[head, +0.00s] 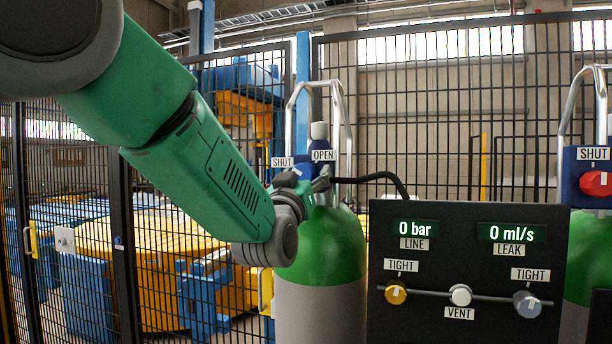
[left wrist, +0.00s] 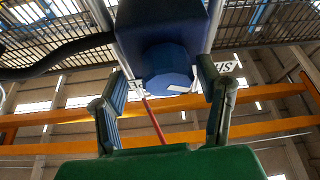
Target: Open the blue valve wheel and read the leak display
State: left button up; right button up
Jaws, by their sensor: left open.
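The blue valve wheel (left wrist: 168,72) fills the middle of the left wrist view, in front of a dark blue valve block. My left gripper (head: 312,182) is open at the valve on top of the left green-and-grey gas cylinder (head: 320,285). Its two fingers stand on either side of the wheel, with gaps in the left wrist view. SHUT (head: 282,162) and OPEN (head: 322,155) labels flank the valve; the gripper hides most of the wheel in the head view. The leak display (head: 512,232) reads 0 ml/s. My right gripper is not in view.
The black panel (head: 468,270) stands right of the cylinder, with a line display (head: 414,229) reading 0 bar and yellow, white and grey knobs. A black hose (head: 375,178) runs from the valve. A second cylinder with a red knob (head: 596,183) stands at right. Black mesh fencing lies behind.

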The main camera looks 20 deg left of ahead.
pick_arm(q)
jog(key=shift+a, duration=0.15)
jog(key=c, duration=1.1)
jog(key=shift+a, duration=0.3)
jog(key=shift+c, duration=0.2)
